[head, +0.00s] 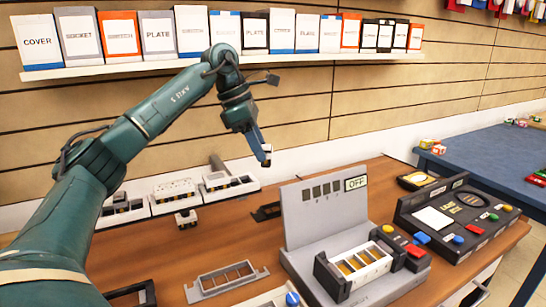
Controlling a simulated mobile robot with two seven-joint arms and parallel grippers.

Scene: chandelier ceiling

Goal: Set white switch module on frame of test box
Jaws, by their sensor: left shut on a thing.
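My left gripper (264,146) reaches in from the left and points down, above the back of the wooden workbench. It is shut on a small white piece, likely the white switch module (267,151), of which only a little shows at the fingertips. The test box (325,213) is grey, with an upright panel and an OFF label, right of and below the gripper. A white frame (362,266) with yellowish slots lies on its base, between dark end blocks. The held piece is in the air, apart from the frame. My right gripper is not in view.
White trays (228,187) with modules line the bench's back left; a small module (186,219) stands in front. A grey frame (228,280) lies at front. A dark console (458,219) with coloured buttons stands right. A shelf of boxes (230,60) hangs above. A blue table (480,160) is beyond.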

